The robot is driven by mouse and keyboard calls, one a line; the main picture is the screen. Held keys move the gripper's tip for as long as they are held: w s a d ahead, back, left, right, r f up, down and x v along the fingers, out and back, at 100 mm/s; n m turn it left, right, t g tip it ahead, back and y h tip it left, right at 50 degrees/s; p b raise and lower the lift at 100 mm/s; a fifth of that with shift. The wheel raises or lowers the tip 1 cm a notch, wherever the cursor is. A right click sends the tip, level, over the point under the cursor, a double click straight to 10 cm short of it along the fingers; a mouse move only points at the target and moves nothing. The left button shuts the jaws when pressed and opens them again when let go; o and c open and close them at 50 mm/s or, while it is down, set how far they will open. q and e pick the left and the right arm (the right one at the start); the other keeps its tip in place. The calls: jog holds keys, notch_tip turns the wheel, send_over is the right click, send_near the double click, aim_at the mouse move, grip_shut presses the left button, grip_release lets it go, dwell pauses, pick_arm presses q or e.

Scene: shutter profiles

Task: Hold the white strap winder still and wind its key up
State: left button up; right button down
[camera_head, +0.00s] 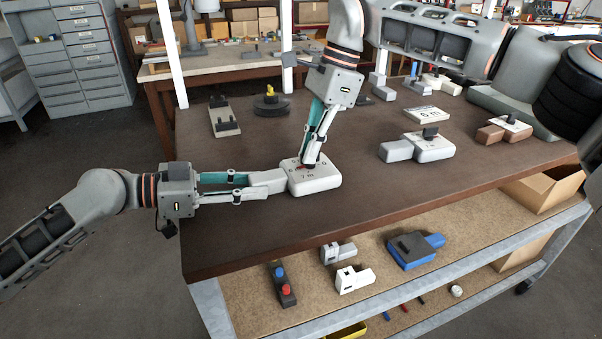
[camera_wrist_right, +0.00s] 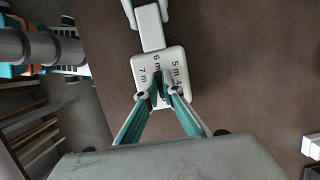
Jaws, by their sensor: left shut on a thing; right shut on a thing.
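The white strap winder (camera_head: 325,181) lies flat on the brown table near its front edge, its handle (camera_head: 266,181) pointing left. My left gripper (camera_head: 250,187) is shut on the handle from the left. My right gripper (camera_head: 311,163) points down from above and is shut on the key on the winder's top. The key is mostly hidden by the fingers. In the right wrist view, the winder (camera_wrist_right: 174,66) shows length marks from 4 to 7 m around the right gripper (camera_wrist_right: 159,98), and the handle (camera_wrist_right: 151,28) runs up to the left gripper's fingers.
A white-and-grey winder (camera_head: 434,151) with a dark key lies to the right, with a white "6 m" sign (camera_head: 428,114) behind it. A brown winder (camera_head: 490,134) lies farther right. Parts, including a blue winder (camera_head: 408,254), lie on the shelf below. The tabletop around the held winder is clear.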

jog(key=c, duration=2.2)
grip_release()
jog(key=shift+c, duration=0.2)
jog(key=shift+r, duration=3.05)
pick_arm(q)
jog(key=o, duration=1.3)
jog(key=shift+a, duration=0.1)
pick_arm(e)
jog(key=shift+f, duration=0.1)
